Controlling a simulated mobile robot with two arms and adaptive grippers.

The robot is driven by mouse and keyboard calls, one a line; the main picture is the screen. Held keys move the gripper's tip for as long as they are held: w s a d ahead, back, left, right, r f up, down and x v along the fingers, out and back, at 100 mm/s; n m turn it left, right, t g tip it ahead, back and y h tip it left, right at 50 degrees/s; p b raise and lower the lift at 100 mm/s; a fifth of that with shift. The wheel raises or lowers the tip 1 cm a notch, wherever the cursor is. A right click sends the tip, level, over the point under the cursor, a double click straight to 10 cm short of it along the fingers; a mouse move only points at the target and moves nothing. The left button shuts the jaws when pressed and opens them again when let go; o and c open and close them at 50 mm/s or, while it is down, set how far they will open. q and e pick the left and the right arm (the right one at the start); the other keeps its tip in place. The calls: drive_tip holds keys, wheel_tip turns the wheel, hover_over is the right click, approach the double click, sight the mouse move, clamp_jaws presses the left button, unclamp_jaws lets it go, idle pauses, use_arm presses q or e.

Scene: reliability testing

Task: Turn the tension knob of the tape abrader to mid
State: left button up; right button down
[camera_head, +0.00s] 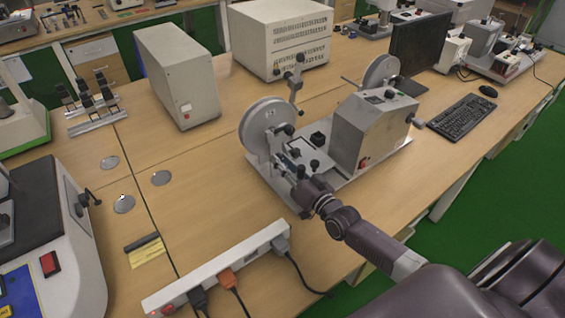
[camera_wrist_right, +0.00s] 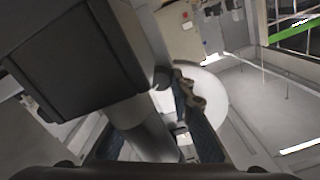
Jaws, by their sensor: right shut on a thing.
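The tape abrader (camera_head: 368,130) stands on the table in the head view, a grey box on a base plate with a large reel disc (camera_head: 254,130) at its left and another behind. My right gripper (camera_head: 299,187) is at the front left edge of the machine, below the large disc. In the right wrist view its fingers (camera_wrist_right: 160,130) close around a grey cylindrical part, which I take as the tension knob. The knob's face and any setting marks are hidden by the gripper and dark housing. My left gripper is not in view.
A white power strip (camera_head: 218,268) with plugs and cables lies left of my right arm. A keyboard (camera_head: 460,117) and monitor (camera_head: 418,45) stand at the right. Grey box units (camera_head: 180,75) stand behind. The table left of the abrader is mostly clear.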

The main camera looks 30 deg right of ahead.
drive_tip(key=c, duration=1.7)
unclamp_jaws()
drive_tip(key=s, duration=0.4)
drive_tip(key=s+d, duration=0.1)
drive_tip(key=s, duration=0.7)
drive_tip(key=shift+d, duration=0.35)
